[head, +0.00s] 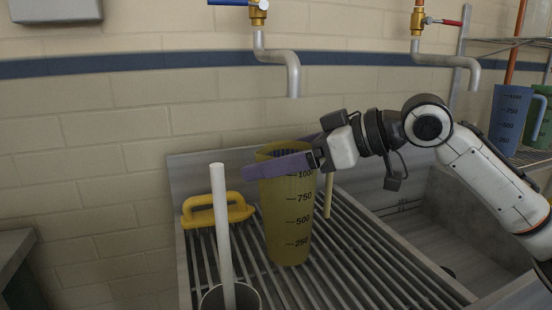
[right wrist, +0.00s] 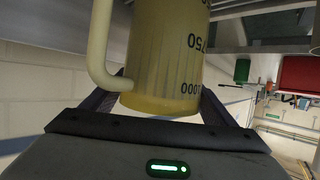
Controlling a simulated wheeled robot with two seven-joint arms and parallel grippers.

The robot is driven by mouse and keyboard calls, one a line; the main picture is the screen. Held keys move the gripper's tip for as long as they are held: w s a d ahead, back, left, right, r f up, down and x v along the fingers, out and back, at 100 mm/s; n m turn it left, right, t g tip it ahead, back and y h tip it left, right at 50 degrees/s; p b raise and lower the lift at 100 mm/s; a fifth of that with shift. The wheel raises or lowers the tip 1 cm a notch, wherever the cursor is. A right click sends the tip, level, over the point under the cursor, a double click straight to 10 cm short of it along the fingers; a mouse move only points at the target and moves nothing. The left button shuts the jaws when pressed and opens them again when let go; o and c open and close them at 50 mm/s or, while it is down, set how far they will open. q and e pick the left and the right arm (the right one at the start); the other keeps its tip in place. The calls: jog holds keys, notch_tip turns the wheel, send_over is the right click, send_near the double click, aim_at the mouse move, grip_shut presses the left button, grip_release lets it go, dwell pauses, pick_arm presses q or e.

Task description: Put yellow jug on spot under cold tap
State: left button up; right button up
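The yellow jug (head: 288,225) is upright over the slatted metal drainboard (head: 355,245), with black volume marks on its side. I cannot tell whether its base touches the slats. It is roughly below the spout of the cold tap (head: 292,75), which has a blue lever. My right gripper (head: 290,158) has its purple fingers on either side of the jug's upper part and appears shut on it. The right wrist view shows the jug (right wrist: 165,65) between both fingers, its handle (right wrist: 100,50) to the left. No marked spot shows under the jug. My left gripper is not in view.
A yellow-handled tool (head: 217,213) lies left of the jug. A white rod (head: 221,230) stands in a metal pot (head: 230,298) in front. A red-levered tap (head: 445,60) is right, above a sink basin (head: 430,225). Blue (head: 508,118) and green (head: 540,120) jugs stand on a rack.

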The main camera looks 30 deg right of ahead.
jog(key=shift+o, duration=0.6)
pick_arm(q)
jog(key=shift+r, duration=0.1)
pick_arm(e)
jog(key=shift+r, duration=0.2)
pick_arm(q)
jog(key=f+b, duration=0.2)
jog(key=b, duration=0.2)
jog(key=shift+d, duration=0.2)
pick_arm(e)
jog(key=v, duration=1.2)
